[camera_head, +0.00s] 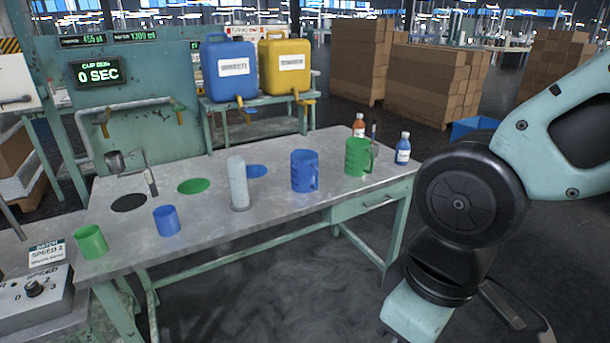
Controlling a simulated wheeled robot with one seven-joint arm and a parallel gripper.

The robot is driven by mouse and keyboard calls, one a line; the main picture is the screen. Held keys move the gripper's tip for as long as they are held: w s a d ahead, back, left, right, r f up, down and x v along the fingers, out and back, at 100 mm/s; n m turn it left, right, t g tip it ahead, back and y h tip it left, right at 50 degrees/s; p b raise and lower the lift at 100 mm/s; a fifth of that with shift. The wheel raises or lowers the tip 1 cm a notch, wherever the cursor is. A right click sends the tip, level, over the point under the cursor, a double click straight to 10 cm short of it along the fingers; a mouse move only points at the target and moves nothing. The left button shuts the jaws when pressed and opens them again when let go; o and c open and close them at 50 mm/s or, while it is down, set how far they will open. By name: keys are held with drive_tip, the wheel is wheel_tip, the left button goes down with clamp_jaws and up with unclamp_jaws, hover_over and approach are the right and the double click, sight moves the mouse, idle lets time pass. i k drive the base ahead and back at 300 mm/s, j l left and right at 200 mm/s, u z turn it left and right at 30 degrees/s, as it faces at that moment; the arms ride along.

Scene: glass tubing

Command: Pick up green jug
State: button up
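The green jug (358,157) stands upright near the right end of the grey table (330,143), its handle toward the right. A blue jug (304,171) stands to its left, a little apart, with its handle also to the right. My arm is at the right of the picture, in front of and beside the table's right end. My gripper is not clearly seen; the arm's lower end runs out at the bottom of the picture.
A red-brown bottle (359,127) stands behind the green jug, and a blue bottle (403,149) stands to its right. A clear cylinder (238,183), a blue cup (166,220) and a green cup (91,242) stand leftward. Open floor lies before the table.

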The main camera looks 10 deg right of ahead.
sight(357, 151)
drive_tip(key=i+l+u, duration=0.2)
drive_tip(key=i+l, duration=0.2)
drive_tip(key=i+l+u, duration=0.15)
drive_tip(key=i+l, duration=0.25)
drive_tip(key=i+l+u, duration=0.2)
drive_tip(key=i+l, duration=0.15)
drive_tip(key=l, duration=0.2)
drive_tip(key=u, duration=0.7)
